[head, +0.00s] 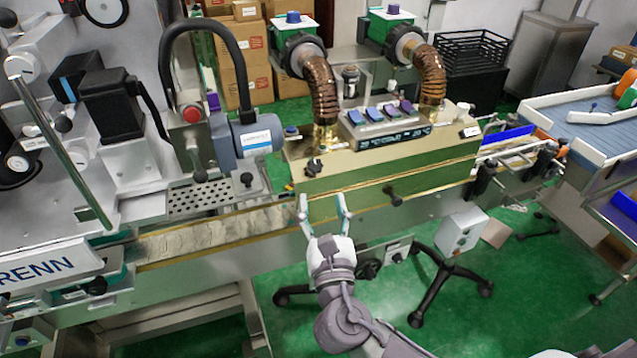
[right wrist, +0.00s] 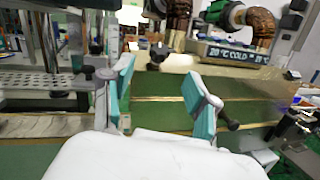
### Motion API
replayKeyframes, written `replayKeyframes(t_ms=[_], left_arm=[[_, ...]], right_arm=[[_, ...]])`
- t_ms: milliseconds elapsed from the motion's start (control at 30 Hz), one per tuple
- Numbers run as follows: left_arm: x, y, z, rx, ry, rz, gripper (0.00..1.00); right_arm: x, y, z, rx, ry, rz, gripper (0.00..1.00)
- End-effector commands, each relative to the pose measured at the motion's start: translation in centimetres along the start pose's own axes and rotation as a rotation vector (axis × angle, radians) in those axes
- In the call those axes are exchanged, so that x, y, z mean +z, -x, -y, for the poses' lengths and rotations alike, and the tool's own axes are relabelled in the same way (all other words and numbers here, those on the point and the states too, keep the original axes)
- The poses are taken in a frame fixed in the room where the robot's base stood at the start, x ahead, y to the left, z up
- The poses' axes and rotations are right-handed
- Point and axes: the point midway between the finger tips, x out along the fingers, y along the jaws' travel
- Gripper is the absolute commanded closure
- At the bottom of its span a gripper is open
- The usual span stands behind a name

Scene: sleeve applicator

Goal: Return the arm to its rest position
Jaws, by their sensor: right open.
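My right gripper (head: 323,212) is open and empty, its two teal-padded fingers spread apart in front of the sleeve applicator machine. In the right wrist view the same gripper (right wrist: 160,98) shows its fingers apart with nothing between them. Behind it stands the gold and green heat tunnel box (head: 370,165) with a lit display panel; the box also shows in the right wrist view (right wrist: 150,115). I cannot tell whether the fingertips touch the machine's front. My left gripper is not in view.
The conveyor (head: 200,240) runs along the machine's front. A control box (head: 461,232) on a wheeled black stand is to the right of my arm. A black knob (head: 392,196) sticks out of the tunnel's front. A tray table (head: 590,115) stands far right. Green floor is open at lower right.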

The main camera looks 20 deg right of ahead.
Motion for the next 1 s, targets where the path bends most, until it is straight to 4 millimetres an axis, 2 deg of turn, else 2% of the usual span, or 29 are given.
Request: replayKeyframes(t_ms=[100,200,767,867,967,1000], left_arm=[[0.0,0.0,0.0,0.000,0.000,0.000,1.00],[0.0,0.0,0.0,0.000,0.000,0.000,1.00],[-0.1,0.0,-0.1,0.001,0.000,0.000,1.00],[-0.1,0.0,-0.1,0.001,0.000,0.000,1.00],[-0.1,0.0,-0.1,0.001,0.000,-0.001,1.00],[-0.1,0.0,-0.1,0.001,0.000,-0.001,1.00]], right_arm=[[-0.1,1.5,0.0,0.001,-0.001,-0.001,0.41],[0.0,2.1,0.0,0.001,0.000,0.000,0.41],[-0.3,2.2,0.0,0.000,-0.003,-0.005,0.41],[-2.5,2.0,0.2,-0.001,-0.033,-0.054,0.41],[-7.5,1.8,0.9,-0.013,-0.113,-0.165,0.41],[-10.2,1.9,1.4,-0.025,-0.161,-0.226,0.41]])
